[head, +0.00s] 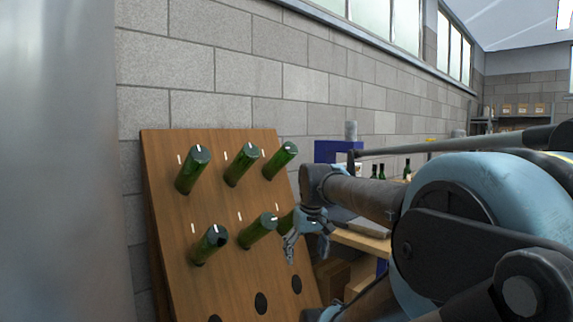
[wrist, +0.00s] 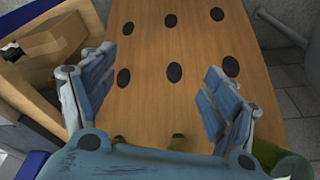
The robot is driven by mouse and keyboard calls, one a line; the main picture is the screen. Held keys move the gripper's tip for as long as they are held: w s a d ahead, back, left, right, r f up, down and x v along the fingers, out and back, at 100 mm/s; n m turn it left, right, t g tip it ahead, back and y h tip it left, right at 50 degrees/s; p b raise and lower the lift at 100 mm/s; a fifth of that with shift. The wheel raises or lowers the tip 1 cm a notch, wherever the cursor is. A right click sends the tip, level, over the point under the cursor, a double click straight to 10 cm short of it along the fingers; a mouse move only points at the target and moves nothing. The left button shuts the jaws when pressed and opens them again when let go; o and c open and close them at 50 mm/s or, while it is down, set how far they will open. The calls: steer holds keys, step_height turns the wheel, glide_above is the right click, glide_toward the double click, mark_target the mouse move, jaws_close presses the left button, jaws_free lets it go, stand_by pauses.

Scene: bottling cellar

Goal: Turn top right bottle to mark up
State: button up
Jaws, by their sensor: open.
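The top right bottle (head: 279,160) is green and sticks out of the wooden board (head: 215,290), neck in its hole. A small white mark shows near the top of its dark base end, but its exact angle is too small to read. A white line sits on the board at the upper left of this bottle. My gripper (head: 307,241) is below and right of it, apart from it, fingers spread and empty, partly in front of the lower right bottle (head: 286,222). In the wrist view my open gripper (wrist: 157,85) faces empty holes in the board.
More green bottles stand in the board's top row (head: 240,166) and second row (head: 209,246). A green bottle (wrist: 290,167) shows at the wrist view's lower right corner. A bench with a blue frame and cardboard boxes (wrist: 52,45) lie beside the board. A block wall stands behind.

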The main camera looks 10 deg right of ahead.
steer(key=w+r+n, duration=0.2)
steer(key=w+r, duration=0.6)
steer(key=r, duration=0.3)
steer(key=w+r+n, duration=0.1)
steer(key=w+r, duration=0.7)
steer(key=r, duration=0.3)
step_height(320, 180, up, 16)
steer(key=n+t+y, duration=0.1)
steer(key=n+t, duration=0.1)
steer(key=n, duration=0.2)
glide_above(287, 160)
steer(key=s+d, duration=0.3)
steer(key=x, duration=1.6)
steer(key=shift+s+a+f, duration=0.1)
steer(key=shift+a, duration=0.25)
steer(key=c, duration=1)
